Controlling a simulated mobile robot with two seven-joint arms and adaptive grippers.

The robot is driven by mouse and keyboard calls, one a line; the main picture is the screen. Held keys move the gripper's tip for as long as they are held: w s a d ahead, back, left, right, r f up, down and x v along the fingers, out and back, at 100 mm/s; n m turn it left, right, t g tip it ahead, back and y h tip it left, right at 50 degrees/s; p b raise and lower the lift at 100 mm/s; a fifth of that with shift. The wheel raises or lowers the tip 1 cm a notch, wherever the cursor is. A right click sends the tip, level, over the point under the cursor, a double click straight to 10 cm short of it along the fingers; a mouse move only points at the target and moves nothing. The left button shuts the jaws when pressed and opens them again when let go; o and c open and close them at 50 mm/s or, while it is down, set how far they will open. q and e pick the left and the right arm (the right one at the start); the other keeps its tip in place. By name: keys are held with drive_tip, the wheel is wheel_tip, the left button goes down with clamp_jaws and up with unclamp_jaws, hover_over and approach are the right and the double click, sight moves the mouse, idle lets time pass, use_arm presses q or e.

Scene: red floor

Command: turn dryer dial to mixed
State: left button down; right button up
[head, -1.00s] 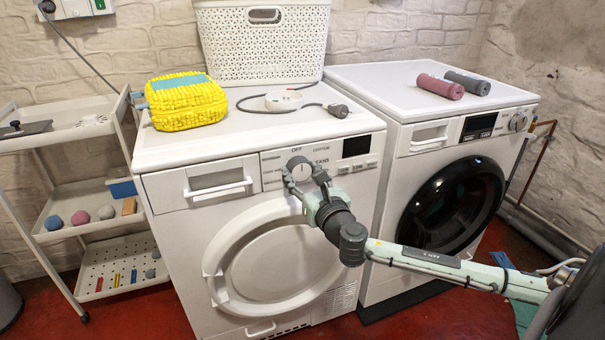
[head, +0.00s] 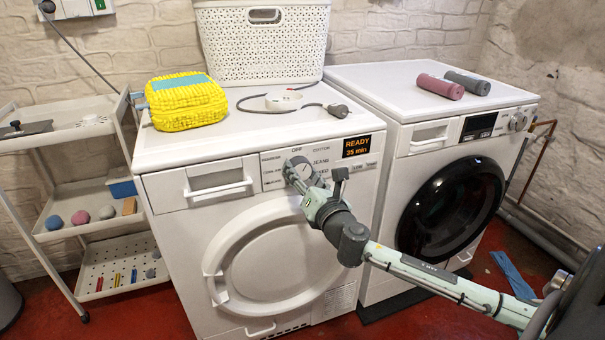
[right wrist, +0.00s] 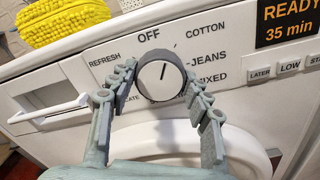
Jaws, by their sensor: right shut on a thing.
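The dryer (head: 170,235) is the white machine on the left. Its round dial (head: 302,167) sits on the front panel and shows a grey rim and white face in the right wrist view (right wrist: 158,82). The dial's dark mark points up and slightly right, between OFF and COTTON as seen there. The MIXED label (right wrist: 211,78) is to the right of the dial. My right gripper (right wrist: 157,84) is shut on the dial, one finger on each side. The display (head: 356,146) is lit and reads READY 35 min. My left gripper is not in view.
A washer (head: 385,265) with a dark round door stands to the right. A yellow bag (head: 187,103), a power strip (head: 283,101) and a white basket (head: 262,50) are on the dryer. A white cart (head: 70,190) stands left. Blue strip (head: 512,270) lies on the floor.

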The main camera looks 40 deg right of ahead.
drive_tip(key=shift+m, duration=1)
drive_tip(key=m, duration=0.4)
drive_tip(key=shift+m, duration=0.3)
drive_tip(key=m+p, duration=0.1)
drive_tip(key=m, duration=0.2)
drive_tip(key=shift+m, duration=0.3)
drive_tip(key=shift+r+m, duration=0.1)
drive_tip(key=shift+m, duration=0.8)
drive_tip(key=shift+m+p, duration=0.35)
drive_tip(key=shift+m, duration=0.15)
drive_tip(key=m+p, duration=0.1)
drive_tip(key=m, duration=0.2)
drive_tip(key=shift+m, duration=1.5)
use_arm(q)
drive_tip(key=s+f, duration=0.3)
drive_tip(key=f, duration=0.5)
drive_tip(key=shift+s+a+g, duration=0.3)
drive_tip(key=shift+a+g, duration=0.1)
use_arm(e)
drive_tip(key=shift+m, duration=1)
